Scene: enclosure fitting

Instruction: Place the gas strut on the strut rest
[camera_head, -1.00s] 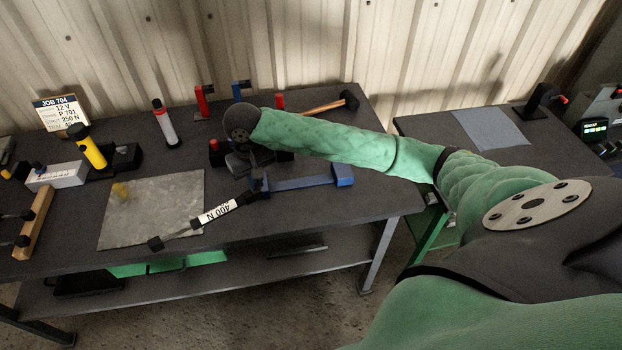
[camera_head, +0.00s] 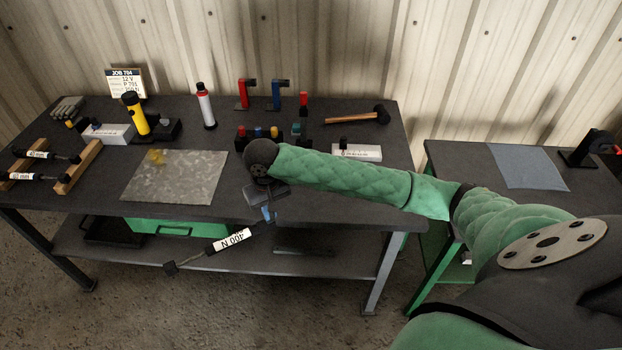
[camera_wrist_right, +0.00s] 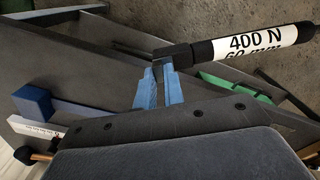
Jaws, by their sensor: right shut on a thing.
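The gas strut (camera_head: 232,240) is black with a white "400 N" label. My right gripper (camera_head: 267,213) is shut on its right end, and the strut slants down to the left in front of the table's edge. In the right wrist view, the blue fingers (camera_wrist_right: 158,84) pinch the black end fitting of the strut (camera_wrist_right: 255,44). Two wooden rails (camera_head: 78,167) at the table's far left carry two smaller labelled struts (camera_head: 40,177). A blue block (camera_wrist_right: 33,100) shows in the right wrist view. My left gripper is out of view.
A metal plate (camera_head: 175,177) lies on the table left of my arm. A yellow torch (camera_head: 135,113), a white-red tube (camera_head: 206,105), red and blue clamps (camera_head: 276,95) and a hammer (camera_head: 358,118) stand or lie behind. A second table (camera_head: 450,160) is at right.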

